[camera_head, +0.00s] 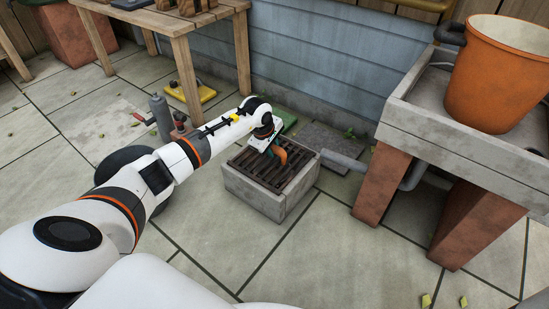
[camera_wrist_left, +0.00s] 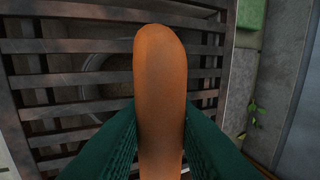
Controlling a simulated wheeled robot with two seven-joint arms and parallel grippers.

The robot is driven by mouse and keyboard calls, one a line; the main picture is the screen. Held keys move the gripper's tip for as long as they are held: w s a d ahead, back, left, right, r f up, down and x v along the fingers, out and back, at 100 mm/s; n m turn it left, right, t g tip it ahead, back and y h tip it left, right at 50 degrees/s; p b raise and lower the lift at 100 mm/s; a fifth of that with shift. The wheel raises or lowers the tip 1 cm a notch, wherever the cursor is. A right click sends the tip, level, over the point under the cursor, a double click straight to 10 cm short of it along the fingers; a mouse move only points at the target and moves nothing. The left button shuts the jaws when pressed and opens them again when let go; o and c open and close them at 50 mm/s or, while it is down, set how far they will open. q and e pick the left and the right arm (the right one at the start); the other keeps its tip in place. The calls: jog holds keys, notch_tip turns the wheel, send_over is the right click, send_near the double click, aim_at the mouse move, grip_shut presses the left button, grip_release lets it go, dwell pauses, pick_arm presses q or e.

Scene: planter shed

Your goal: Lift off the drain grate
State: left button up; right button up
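The drain grate (camera_head: 258,176), dark brown slats, lies in the top of a square concrete box (camera_head: 250,193) on the floor. In the left wrist view the grate (camera_wrist_left: 65,48) fills the left and middle, with a round shape dimly visible below its slats. An orange-brown rounded handle (camera_wrist_left: 160,75) stands up over the grate between my left gripper's green fingers (camera_wrist_left: 160,125). The fingers lie against both its sides. How it joins the grate is hidden. In the head view my left gripper (camera_head: 277,152) is at the grate's far right part. My right gripper is not in view.
A concrete sink (camera_head: 415,125) on brick legs, holding an orange bucket (camera_head: 497,85), stands to the right. A grey pipe (camera_head: 345,162) runs from the box towards it. A wooden table (camera_head: 180,22) is behind left. The wall is close behind; front paving is clear.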

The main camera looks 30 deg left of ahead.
pick_arm(q)
grip_shut()
jog(key=shift+r+p, duration=0.6)
jog(key=shift+r, duration=0.05)
jog(key=shift+r, duration=0.1)
jog(key=shift+r+p, duration=1.6)
jog(key=shift+r, duration=0.25)
jog(key=shift+f, duration=0.1)
